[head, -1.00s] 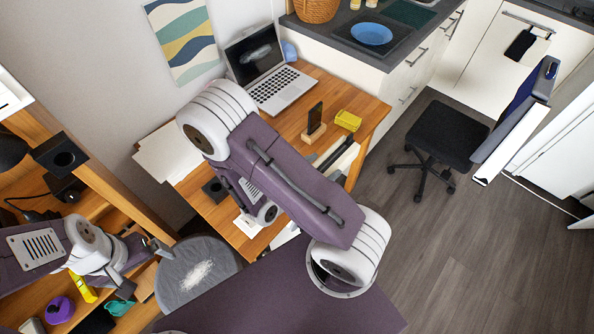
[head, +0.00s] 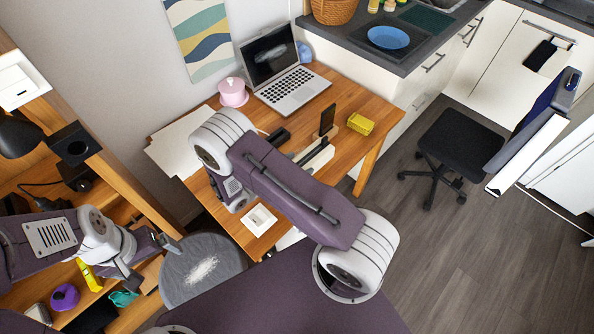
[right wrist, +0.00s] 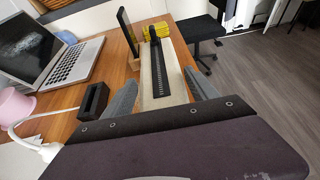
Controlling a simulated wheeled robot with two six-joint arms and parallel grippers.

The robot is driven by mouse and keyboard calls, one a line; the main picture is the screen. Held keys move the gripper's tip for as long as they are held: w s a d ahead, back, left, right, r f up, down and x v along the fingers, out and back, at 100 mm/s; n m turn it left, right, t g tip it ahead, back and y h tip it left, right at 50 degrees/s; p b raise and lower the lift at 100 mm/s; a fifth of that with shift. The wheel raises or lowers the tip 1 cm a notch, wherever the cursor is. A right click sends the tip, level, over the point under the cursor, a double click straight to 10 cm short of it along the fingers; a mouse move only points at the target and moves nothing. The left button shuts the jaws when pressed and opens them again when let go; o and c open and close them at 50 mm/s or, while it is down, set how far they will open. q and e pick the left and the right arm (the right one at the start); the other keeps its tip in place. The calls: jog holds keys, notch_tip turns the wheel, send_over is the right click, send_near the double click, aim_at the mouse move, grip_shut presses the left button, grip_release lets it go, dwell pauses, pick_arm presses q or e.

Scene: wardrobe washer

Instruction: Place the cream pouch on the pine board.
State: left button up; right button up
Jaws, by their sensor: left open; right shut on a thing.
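My right gripper (right wrist: 160,97) is over the wooden desk, its fingers on both sides of a long pale board (right wrist: 150,82) with a black ribbed strip on top. It looks shut on that board, which may be the pine board. In the head view my right arm hides much of it. My left gripper (head: 152,264) is open and empty at the shelf on the left. A small pale rounded thing (head: 38,313) lies on that shelf. I cannot tell whether it is the cream pouch, and no other thing is clearly the pouch.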

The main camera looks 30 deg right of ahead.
notch_tip(320, 180, down, 3)
jog(key=shift+f, duration=0.2)
jog(key=shift+f, duration=0.1)
jog(key=shift+f, duration=0.15)
jog(key=o, duration=1.7)
jog(key=v, duration=0.3)
jog(key=b+v, duration=0.1)
jog(key=v, duration=0.5)
jog(key=shift+w+a+f, duration=0.2)
jog(key=shift+a+f, duration=0.05)
jog(key=shift+f, duration=0.15)
